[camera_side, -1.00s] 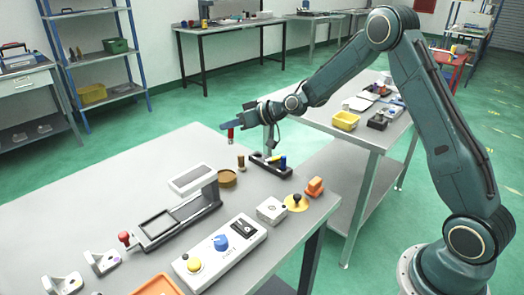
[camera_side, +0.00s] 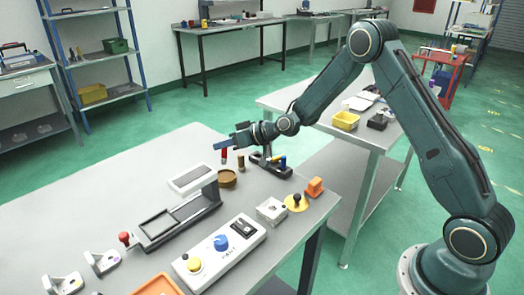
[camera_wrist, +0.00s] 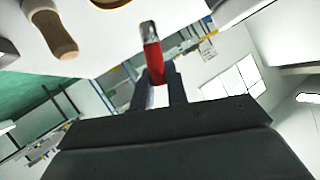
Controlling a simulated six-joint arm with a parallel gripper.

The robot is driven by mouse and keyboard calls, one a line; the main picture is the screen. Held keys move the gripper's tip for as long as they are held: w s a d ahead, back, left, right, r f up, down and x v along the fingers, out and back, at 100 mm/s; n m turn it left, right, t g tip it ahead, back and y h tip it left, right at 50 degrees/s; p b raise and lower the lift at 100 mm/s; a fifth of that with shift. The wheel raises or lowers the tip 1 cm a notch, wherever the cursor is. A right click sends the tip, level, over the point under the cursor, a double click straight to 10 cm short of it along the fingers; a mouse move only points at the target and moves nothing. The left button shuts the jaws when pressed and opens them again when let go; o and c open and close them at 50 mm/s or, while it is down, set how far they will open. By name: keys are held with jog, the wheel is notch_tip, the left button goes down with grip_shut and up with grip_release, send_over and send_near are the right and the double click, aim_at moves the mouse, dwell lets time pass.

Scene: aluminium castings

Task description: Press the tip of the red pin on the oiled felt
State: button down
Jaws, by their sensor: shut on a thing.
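My gripper (camera_side: 223,145) is shut on the red pin (camera_side: 224,157), which hangs below the fingers over the table. In the wrist view the pin (camera_wrist: 152,58) is red with a metallic tip and stands out between the fingers (camera_wrist: 160,90). A shallow round brown dish (camera_side: 227,179), which seems to hold the oiled felt, sits on the table just below the pin. The pin's lower end looks close above the dish's far side; I cannot tell whether they touch. The dish's rim (camera_wrist: 110,3) is cut off at the top of the wrist view.
A small brown wooden-handled piece (camera_side: 240,163) stands right of the dish. The table's left part is clear.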

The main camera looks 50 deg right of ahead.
jog(key=shift+f, duration=1.85)
jog(key=shift+f, duration=0.65)
dwell(0.8)
jog(key=shift+r, duration=0.1)
jog(key=shift+r, duration=3.45)
jog(key=shift+s, duration=0.15)
jog(key=s+d+r+m+t+h, duration=0.1)
jog(key=s+r, duration=0.3)
jog(key=s, duration=1)
jog(key=shift+s+d+m+h, duration=0.25)
jog(key=shift+d+m+h, duration=0.25)
jog(key=shift+m+h, duration=0.15)
